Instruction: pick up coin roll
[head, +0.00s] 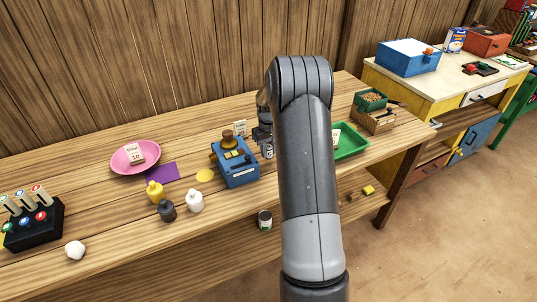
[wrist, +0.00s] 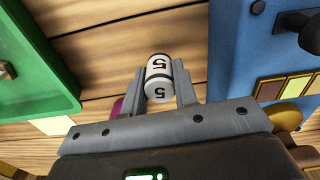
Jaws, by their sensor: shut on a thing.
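The coin roll (wrist: 158,78) is a white cylinder with dark bands and the number 5 printed on it. In the wrist view it sits between the two fingers of my gripper (wrist: 160,92), which is shut on it near the fingertips. In the head view the coin roll (head: 268,151) shows small, just left of my arm and close to the right side of the blue balance box (head: 236,172). My arm hides most of the gripper there. I cannot tell whether the roll touches the table.
The wrist view has a green tray (wrist: 40,60) at left and the blue box (wrist: 235,45) at right, with bare wood between.

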